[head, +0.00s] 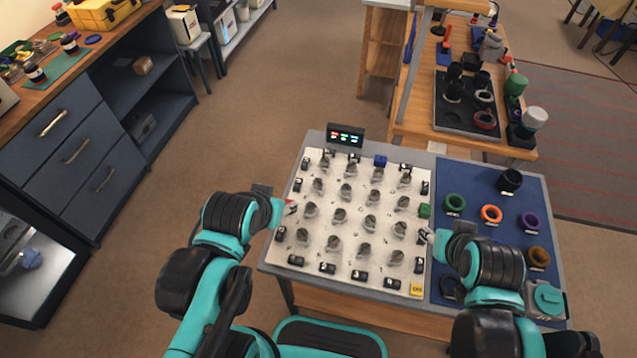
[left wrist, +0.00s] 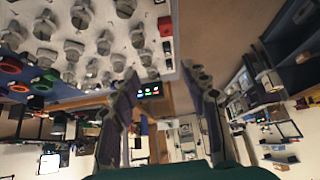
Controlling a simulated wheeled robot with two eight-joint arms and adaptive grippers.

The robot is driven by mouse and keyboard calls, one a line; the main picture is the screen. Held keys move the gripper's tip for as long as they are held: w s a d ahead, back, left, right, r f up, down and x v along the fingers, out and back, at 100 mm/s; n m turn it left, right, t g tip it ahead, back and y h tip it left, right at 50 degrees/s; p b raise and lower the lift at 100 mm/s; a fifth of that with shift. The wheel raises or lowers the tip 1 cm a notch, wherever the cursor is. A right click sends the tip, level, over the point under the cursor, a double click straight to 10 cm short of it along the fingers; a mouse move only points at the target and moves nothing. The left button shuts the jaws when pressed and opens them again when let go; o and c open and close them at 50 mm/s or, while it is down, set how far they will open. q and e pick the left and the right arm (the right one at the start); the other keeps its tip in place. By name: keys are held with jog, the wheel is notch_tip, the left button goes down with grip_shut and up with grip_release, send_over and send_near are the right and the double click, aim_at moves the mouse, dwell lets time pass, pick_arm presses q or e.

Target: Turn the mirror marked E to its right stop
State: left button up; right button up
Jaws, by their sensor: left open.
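The white board (head: 350,275) holds rows of small grey round mounts, such as one mirror mount (head: 340,215). Their letters are too small to read, so I cannot tell which is mirror E. My left gripper (head: 285,210) is at the board's left edge, beside a small red block. In the left wrist view my left gripper (left wrist: 162,82) is open with nothing between its fingers, and the mounts show upper left, apart from the fingers. My right gripper (head: 427,237) is at the board's right edge; its fingers are too small to judge.
Black labelled blocks line the board, with a blue block (head: 380,161), a green block (head: 425,211) and a yellow block (head: 416,289). A small display (head: 345,135) stands behind. A blue mat (head: 480,180) on the right holds coloured rings. Bare floor lies left of the table.

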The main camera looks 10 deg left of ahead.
pick_arm(q)
jog(key=n+g+p, duration=0.1)
jog(key=n+g, duration=0.6)
jog(key=n, duration=0.4)
send_over(319, 182)
jog(key=f, duration=0.5)
jog(key=shift+s+a+f, duration=0.15)
jog(key=shift+s+f, duration=0.1)
jog(key=shift+f, duration=0.1)
jog(key=shift+w+f+n, duration=0.25)
jog(key=shift+f+n, duration=0.05)
jog(key=shift+f, duration=0.3)
notch_tip(319, 182, down, 8)
jog(key=b, duration=0.2)
jog(key=shift+r+b, duration=0.2)
jog(key=shift+b, duration=0.15)
grip_shut()
